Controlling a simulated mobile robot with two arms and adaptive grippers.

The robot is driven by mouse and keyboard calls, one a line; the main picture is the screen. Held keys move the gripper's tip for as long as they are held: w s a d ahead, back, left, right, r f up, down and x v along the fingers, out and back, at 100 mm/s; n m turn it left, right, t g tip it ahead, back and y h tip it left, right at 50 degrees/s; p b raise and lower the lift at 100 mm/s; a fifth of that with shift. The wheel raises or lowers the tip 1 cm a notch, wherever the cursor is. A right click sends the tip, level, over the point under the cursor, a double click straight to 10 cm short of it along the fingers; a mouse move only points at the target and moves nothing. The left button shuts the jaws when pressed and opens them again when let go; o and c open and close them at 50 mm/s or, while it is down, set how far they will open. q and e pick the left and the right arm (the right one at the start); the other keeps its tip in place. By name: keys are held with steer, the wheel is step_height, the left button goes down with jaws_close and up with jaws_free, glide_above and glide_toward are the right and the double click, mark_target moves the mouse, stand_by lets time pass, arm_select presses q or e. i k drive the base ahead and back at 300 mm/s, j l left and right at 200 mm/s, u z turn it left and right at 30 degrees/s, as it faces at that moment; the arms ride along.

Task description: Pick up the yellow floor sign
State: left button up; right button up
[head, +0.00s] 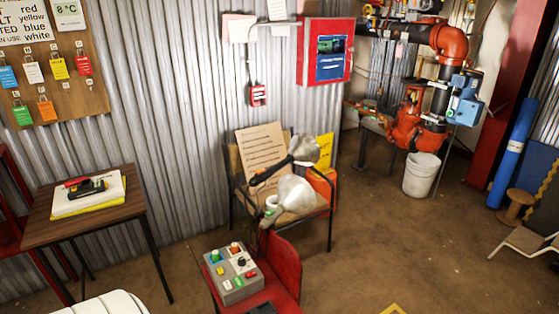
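A yellow panel (324,150) stands upright behind the right side of the wooden chair (232,160) in the middle of the head view. Its lower part is hidden by the chair and an orange-red object (322,185). A second yellow piece (393,309), an angled corner or edge, shows at the bottom edge of the picture and is mostly cut off. I cannot tell which of the two is the yellow floor sign. Neither of my grippers is in view.
The chair holds a brown board and pale grey rounded objects (296,193). A red stand with a grey control box (234,274) is in front. A small table (45,229) stands left, a white bucket (421,175) right. Brown floor is clear at centre right.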

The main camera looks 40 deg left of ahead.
mark_target(325, 141)
steer(key=u, duration=1.1)
steer(key=i+l+z, duration=0.6)
steer(key=i, duration=0.15)
steer(key=i+l+z, duration=0.3)
steer(key=i, duration=0.15)
steer(key=i+z, duration=0.25)
steer(key=i, duration=0.15)
steer(key=i+j+u, duration=0.1)
steer(key=i+u, duration=0.35)
steer(key=i, duration=0.15)
steer(key=i+l+u, duration=0.15)
steer(key=i+u, duration=0.3)
steer(key=i+l+u, duration=0.45)
steer(key=i, duration=0.25)
steer(key=j, duration=0.1)
